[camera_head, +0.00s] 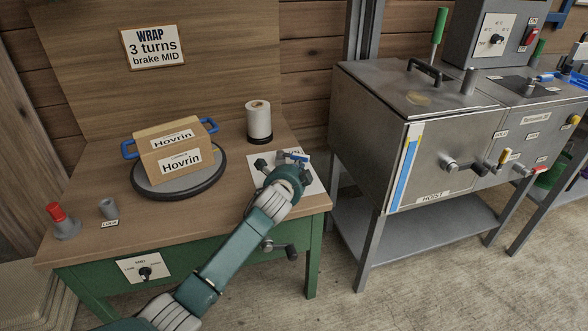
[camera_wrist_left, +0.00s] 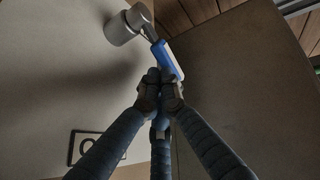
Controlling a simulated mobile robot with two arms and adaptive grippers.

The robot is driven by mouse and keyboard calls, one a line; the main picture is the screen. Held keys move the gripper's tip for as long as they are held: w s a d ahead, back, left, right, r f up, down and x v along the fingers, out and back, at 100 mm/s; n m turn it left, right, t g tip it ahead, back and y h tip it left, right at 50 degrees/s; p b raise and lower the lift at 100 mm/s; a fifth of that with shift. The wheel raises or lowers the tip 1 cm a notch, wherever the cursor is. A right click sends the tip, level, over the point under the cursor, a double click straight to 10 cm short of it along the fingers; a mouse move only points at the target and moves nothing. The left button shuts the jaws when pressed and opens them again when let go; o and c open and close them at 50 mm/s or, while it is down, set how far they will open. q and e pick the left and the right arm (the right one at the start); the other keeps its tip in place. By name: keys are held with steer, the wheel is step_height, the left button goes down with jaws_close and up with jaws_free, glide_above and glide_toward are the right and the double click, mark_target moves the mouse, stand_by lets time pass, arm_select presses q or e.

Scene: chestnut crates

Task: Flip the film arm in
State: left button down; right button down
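A short lever with a blue handle (camera_head: 294,157) stands on a white labelled plate (camera_head: 310,186) at the right of the wooden bench top; I take it for the film arm. In the left wrist view its blue handle (camera_wrist_left: 167,60) extends from a grey metal cylinder (camera_wrist_left: 122,26). My left gripper (camera_head: 291,170) is over the plate at this lever. In the wrist view its fingers (camera_wrist_left: 160,78) come together, with the tips at the end of the blue handle; whether they pinch it is unclear. My right gripper is not in view.
A box (camera_head: 178,160) labelled Hovrin sits on a round turntable (camera_head: 150,192). A white film roll (camera_head: 258,120) stands behind the lever. A red knob (camera_head: 56,212) and a grey peg (camera_head: 108,208) are at the left. A metal cabinet (camera_head: 375,140) stands to the right.

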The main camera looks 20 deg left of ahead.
mark_target(305, 161)
arm_select(q)
steer(key=shift+w+d, duration=0.2)
steer(key=shift+w, duration=0.05)
steer(key=shift+w+r, duration=0.1)
steer(key=shift+w, duration=0.15)
steer(key=shift+w+d+p, duration=0.2)
steer(key=shift+w+p, duration=0.1)
steer(key=shift+w, duration=0.15)
steer(key=shift+w+d, duration=0.15)
steer(key=shift+w, duration=0.4)
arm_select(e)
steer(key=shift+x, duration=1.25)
arm_select(q)
steer(key=shift+w, duration=0.1)
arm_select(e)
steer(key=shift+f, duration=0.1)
